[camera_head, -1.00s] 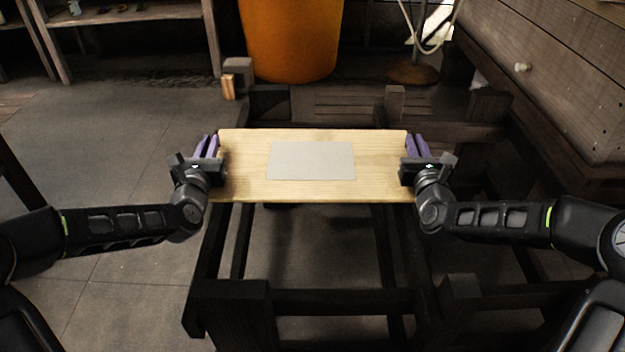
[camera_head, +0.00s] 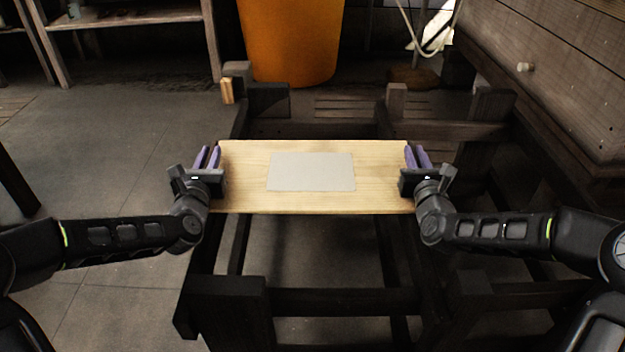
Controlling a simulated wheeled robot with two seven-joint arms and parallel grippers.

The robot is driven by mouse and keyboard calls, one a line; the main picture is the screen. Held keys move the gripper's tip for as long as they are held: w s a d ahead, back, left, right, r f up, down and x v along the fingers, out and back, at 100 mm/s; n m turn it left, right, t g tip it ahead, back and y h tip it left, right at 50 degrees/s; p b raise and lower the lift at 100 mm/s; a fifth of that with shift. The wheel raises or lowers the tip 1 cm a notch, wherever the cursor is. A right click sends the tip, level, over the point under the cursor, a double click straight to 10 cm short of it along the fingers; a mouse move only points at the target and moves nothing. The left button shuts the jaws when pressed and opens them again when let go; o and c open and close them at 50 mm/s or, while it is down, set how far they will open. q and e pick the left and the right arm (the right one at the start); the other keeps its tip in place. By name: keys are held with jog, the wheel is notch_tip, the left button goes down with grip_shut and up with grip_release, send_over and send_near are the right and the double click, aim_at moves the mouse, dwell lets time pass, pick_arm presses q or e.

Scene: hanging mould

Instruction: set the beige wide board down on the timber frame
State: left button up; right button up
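The beige wide board (camera_head: 240,177), light wood with a grey rectangle (camera_head: 311,172) on its top, lies level and crosswise in the middle of the view. My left gripper (camera_head: 208,158) is at its left end and my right gripper (camera_head: 418,158) at its right end. Both are shut on the board, with their purple fingers showing at its ends; the exact contact is partly hidden. The dark timber frame (camera_head: 340,301) is below and around the board. The board covers part of its rails. I cannot tell whether the board touches the frame.
An orange bin (camera_head: 289,40) stands behind the frame. A plank-sided wooden structure (camera_head: 560,75) rises at the right, close to the frame. A shelf (camera_head: 130,16) is at the back left. The floor (camera_head: 100,150) left of the frame is mostly clear.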

pick_arm(q)
jog(key=o, duration=0.3)
jog(key=shift+r, duration=0.1)
pick_arm(e)
jog(key=o, duration=0.3)
jog(key=shift+r, duration=0.1)
pick_arm(q)
jog(key=s, duration=0.7)
jog(key=shift+s, duration=0.3)
pick_arm(e)
notch_tip(320, 180, up, 10)
dwell(0.4)
